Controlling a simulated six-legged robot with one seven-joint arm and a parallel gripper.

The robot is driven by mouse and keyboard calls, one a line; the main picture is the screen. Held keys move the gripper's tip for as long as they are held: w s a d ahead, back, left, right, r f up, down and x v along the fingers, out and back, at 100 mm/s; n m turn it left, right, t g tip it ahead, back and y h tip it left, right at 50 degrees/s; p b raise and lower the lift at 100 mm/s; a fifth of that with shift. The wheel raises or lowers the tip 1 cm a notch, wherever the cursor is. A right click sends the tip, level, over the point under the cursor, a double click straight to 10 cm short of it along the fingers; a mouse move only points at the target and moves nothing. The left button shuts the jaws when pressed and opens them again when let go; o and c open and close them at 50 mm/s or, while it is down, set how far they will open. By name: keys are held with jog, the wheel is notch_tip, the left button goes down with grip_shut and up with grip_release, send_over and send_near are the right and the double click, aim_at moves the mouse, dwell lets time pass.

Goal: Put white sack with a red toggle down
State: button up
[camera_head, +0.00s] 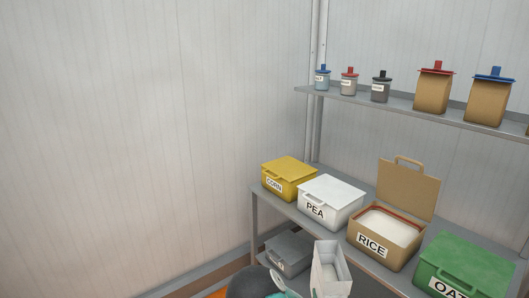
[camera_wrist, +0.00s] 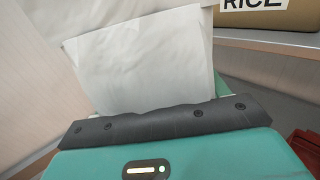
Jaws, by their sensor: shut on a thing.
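A white sack (camera_head: 332,273) shows at the bottom of the head view, upright with its top open, in front of the shelf unit. A pale sheet-like part of the sack (camera_wrist: 142,60) fills the upper middle of the wrist view. My gripper (camera_wrist: 165,122) is shut on it along a dark jaw strip. In the head view only a little teal of my arm shows beside the sack. I see no red toggle on the sack; its lower part is hidden.
The lower shelf holds a yellow CORN box (camera_head: 289,178), a white PEA box (camera_head: 331,203), an open RICE box (camera_head: 381,246) and a green OAT box (camera_head: 465,268). A grey box (camera_head: 288,254) sits underneath. Jars and brown containers line the upper shelf (camera_head: 400,104).

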jog(key=s+a+f, duration=0.2)
jog(key=a, duration=0.3)
jog(key=shift+s, duration=0.3)
